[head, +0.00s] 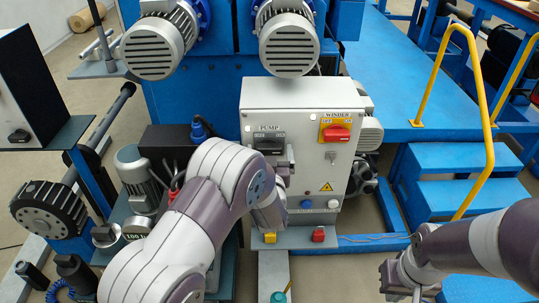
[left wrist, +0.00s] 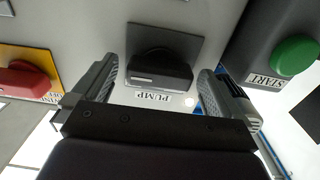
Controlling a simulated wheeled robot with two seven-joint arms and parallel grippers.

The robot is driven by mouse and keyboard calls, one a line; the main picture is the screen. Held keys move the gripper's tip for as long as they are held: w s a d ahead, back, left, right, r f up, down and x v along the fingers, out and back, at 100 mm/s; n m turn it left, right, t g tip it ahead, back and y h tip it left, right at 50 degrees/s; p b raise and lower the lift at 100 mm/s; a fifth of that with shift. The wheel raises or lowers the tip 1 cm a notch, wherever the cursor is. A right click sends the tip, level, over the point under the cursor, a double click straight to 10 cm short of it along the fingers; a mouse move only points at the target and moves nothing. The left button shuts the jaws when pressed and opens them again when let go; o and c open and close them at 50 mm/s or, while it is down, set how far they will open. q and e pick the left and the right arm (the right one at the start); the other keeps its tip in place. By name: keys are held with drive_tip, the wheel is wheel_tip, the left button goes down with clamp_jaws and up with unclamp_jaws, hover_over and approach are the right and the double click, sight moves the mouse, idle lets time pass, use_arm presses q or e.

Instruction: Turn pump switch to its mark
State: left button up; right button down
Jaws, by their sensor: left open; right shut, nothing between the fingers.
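The pump switch (head: 270,147) is a black knob on a grey plate under the PUMP label on the light grey cabinet. In the left wrist view, upside down, the switch (left wrist: 160,70) has a light line along its near edge. My left gripper (left wrist: 163,78) is open, its two fingers apart on either side of the knob; I cannot tell whether they touch it. In the head view my left arm hides most of that gripper (head: 287,165). My right gripper (head: 402,284) is shut and empty at the lower right, far from the cabinet. The switch's mark is too small to read.
The red WINDER switch (head: 336,133) on its yellow plate sits right of the pump switch. A green START button (left wrist: 294,55) shows in the left wrist view. Yellow handrails (head: 487,150) and blue steps (head: 455,190) stand to the right. Motors and a shaft crowd the left.

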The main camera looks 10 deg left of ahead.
use_arm(q)
drive_tip(key=c, duration=1.1)
drive_tip(key=shift+o, duration=0.2)
